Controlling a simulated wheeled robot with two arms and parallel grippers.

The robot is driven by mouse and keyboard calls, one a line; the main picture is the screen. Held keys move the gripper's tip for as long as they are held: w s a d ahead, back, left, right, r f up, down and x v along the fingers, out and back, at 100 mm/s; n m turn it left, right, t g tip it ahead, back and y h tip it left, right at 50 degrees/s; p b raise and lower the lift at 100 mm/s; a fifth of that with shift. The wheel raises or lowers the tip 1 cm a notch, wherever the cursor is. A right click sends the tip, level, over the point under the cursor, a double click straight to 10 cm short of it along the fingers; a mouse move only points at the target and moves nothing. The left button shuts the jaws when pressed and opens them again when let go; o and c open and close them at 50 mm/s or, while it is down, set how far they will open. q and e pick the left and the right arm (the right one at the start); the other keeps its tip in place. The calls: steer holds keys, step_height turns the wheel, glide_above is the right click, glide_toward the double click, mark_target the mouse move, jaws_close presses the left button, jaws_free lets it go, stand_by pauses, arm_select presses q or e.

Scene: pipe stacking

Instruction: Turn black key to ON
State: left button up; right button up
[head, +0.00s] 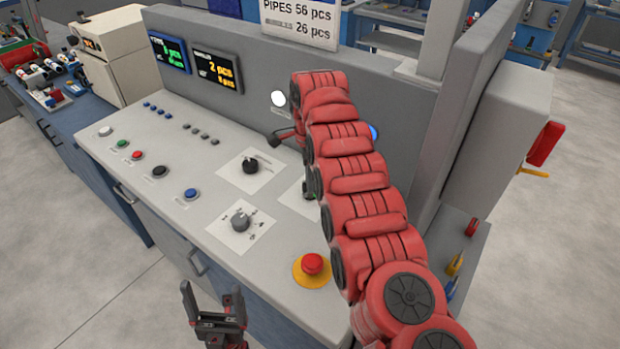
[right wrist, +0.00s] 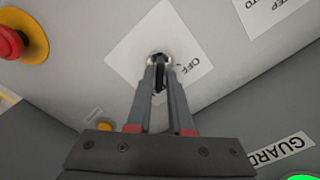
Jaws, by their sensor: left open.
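The black key (right wrist: 159,80) sits in a round silver lock on a white plate (right wrist: 130,50) in the right wrist view. The word OFF is printed beside the lock; no ON label can be read. My right gripper (right wrist: 160,72) has its two fingers close on either side of the key, shut on it. In the head view my red right arm hides the key and most of its plate (head: 294,200). My left gripper (head: 212,306) is open and empty, low in front of the panel's front edge.
A red emergency button (head: 312,264) on a yellow base is near the key plate. Two rotary knobs, the upper black (head: 250,164) and the lower grey (head: 240,221), are left of my right arm. Push buttons (head: 159,171) line the panel's left side.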

steer(key=o, duration=0.3)
steer(key=shift+r, duration=0.3)
step_height(320, 180, up, 2)
steer(key=shift+w+d+r, duration=0.1)
steer(key=shift+r, duration=0.05)
step_height(320, 180, up, 14)
steer(key=p, duration=1.4)
steer(key=shift+r, duration=0.25)
steer(key=shift+f, duration=0.1)
